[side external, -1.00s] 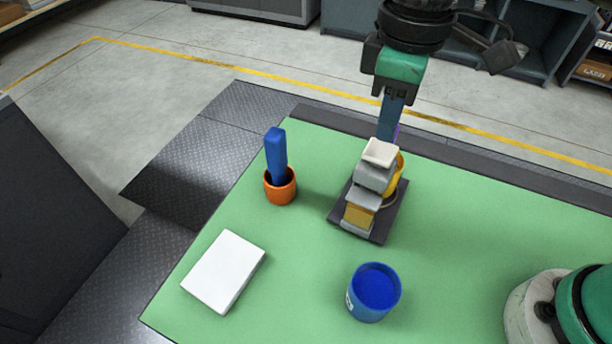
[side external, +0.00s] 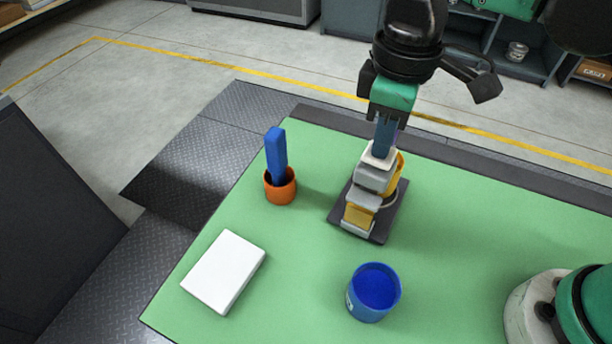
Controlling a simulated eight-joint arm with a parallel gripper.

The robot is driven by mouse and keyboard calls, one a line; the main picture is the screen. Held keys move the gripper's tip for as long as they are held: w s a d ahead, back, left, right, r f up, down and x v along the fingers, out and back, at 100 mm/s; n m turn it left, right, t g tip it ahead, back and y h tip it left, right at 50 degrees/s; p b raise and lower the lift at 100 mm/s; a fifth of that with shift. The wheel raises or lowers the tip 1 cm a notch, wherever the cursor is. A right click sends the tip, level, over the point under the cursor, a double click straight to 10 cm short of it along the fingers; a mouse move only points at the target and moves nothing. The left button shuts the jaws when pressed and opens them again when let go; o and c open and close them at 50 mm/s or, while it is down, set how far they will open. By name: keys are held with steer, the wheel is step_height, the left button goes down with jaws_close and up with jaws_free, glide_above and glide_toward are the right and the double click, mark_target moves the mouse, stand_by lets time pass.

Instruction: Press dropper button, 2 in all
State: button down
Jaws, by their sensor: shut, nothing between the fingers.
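The dropper unit (side external: 372,181) stands on a dark base plate (side external: 389,225) in the middle of the green table. It has a white top piece, grey blocks and yellow parts. My gripper (side external: 381,152) points down at its white top (side external: 370,162), with the fingers closed together and empty. The fingertips overlap the white top in this view and cover part of it. I cannot tell whether they touch it or press it down. I cannot make out a separate button.
A blue cup (side external: 373,308) stands in front of the unit. An orange cup (side external: 279,196) holding an upright blue block (side external: 276,154) is to its left. A white flat block (side external: 224,270) lies at the front left.

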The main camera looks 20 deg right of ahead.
steer(key=shift+f, duration=0.35)
steer(key=shift+r, duration=1.6)
step_height(320, 180, up, 10)
stand_by(0.3)
steer(key=d+f+m+t, duration=0.7)
steer(key=d+f+m, duration=0.2)
steer(key=d+f, duration=0.4)
steer(key=d, duration=0.2)
steer(key=shift+w+d, duration=0.3)
steer(key=shift+w, duration=0.1)
